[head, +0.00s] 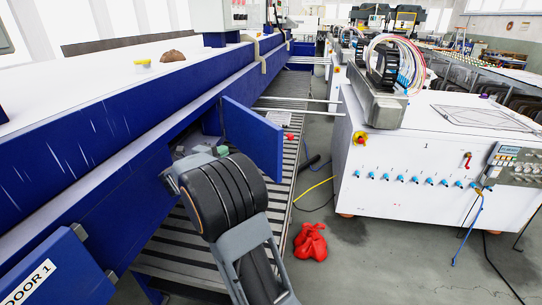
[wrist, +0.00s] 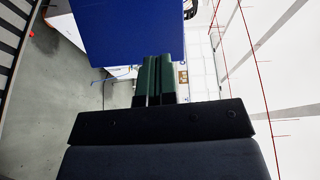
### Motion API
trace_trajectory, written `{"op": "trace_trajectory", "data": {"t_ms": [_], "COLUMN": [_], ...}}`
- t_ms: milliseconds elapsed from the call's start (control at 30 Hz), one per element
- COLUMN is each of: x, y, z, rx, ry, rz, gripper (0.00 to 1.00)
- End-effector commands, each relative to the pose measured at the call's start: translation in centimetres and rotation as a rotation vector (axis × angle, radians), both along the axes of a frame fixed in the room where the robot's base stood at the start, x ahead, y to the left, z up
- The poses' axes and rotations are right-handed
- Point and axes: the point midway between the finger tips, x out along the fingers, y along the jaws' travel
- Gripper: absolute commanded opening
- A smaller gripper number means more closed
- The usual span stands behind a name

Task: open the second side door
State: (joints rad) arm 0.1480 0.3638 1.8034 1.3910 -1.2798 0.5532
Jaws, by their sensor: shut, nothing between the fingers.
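The second side door is a blue panel (head: 254,138) in the head view, standing swung out from the side of the long blue machine, with an opening (head: 212,122) beside it. In the wrist view a blue panel (wrist: 125,35), likely this door, fills the upper middle. My gripper (wrist: 155,62) shows dark green fingers close together with nothing between them. The fingertips overlap the panel's lower part in that picture; I cannot tell whether they touch it. In the head view my arm covers most of the gripper, close to the door's near side.
A panel marked DOOR 1 (head: 42,280) stands out at lower left. A slatted walkway (head: 180,262) runs along the machine. A red bundle (head: 311,242) and a yellow cable (head: 314,189) lie on the floor.

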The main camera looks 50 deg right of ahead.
Motion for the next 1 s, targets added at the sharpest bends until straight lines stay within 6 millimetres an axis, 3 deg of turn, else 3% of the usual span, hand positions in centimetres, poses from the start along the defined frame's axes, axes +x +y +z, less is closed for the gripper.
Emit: {"op": "trace_trajectory", "data": {"t_ms": [100,300,467,1000], "x": [-2.0,-4.1,-4.8,-6.8], "y": [-1.2,-1.9,-3.6,-12.8], "z": [-2.1,-3.6,-3.7,-3.6], "rx": [-0.004,-0.017,-0.021,-0.020], "ry": [-0.039,-0.065,-0.067,-0.065], "rz": [-0.204,-0.382,-0.415,-0.410], "gripper": [0.00,0.00,0.00,0.00]}}
